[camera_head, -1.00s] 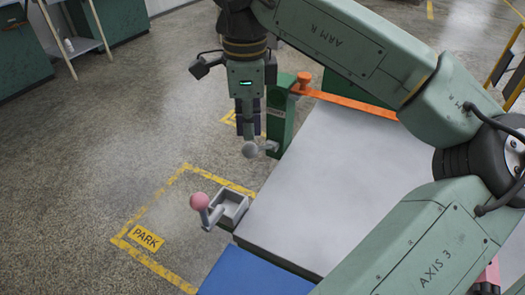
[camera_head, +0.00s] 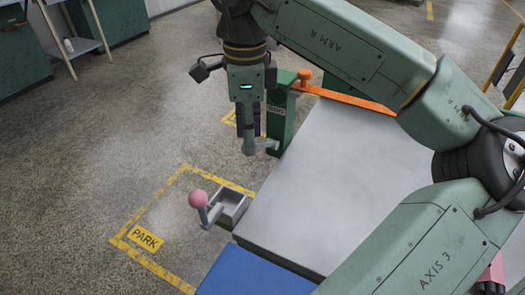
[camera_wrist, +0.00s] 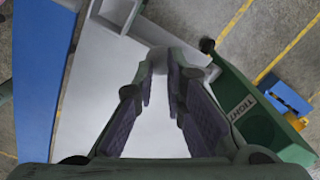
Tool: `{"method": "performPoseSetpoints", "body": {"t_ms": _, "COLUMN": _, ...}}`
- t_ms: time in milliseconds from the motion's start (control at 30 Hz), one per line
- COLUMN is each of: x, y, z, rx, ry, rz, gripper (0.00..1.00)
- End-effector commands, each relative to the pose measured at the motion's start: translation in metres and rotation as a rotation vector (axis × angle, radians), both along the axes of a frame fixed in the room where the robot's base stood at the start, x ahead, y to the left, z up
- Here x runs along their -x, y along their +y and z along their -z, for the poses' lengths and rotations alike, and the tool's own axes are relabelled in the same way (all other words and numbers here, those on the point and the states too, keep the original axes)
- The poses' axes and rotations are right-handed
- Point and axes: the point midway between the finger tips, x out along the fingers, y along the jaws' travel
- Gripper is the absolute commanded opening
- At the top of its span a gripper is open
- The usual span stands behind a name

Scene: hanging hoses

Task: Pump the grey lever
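The fingers look open around the lever's end; contact is hard to tell.
A pink-knobbed lever (camera_head: 198,199) on a grey box-shaped bracket (camera_head: 236,203) juts from the table's left edge. The green post (camera_head: 283,115) with an orange bar (camera_head: 345,100) stands close behind my gripper. The white table (camera_head: 310,180) is bare. Open floor lies left.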

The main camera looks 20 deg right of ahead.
Motion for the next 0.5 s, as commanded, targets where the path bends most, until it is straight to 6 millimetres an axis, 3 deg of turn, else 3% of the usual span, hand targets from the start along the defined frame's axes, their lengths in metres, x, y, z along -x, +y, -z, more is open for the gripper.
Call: {"method": "performPoseSetpoints", "body": {"t_ms": 500, "x": 0.001, "y": 0.002, "z": 0.015, "rx": 0.001, "ry": -0.001, "rz": 0.0, "gripper": 0.12}}
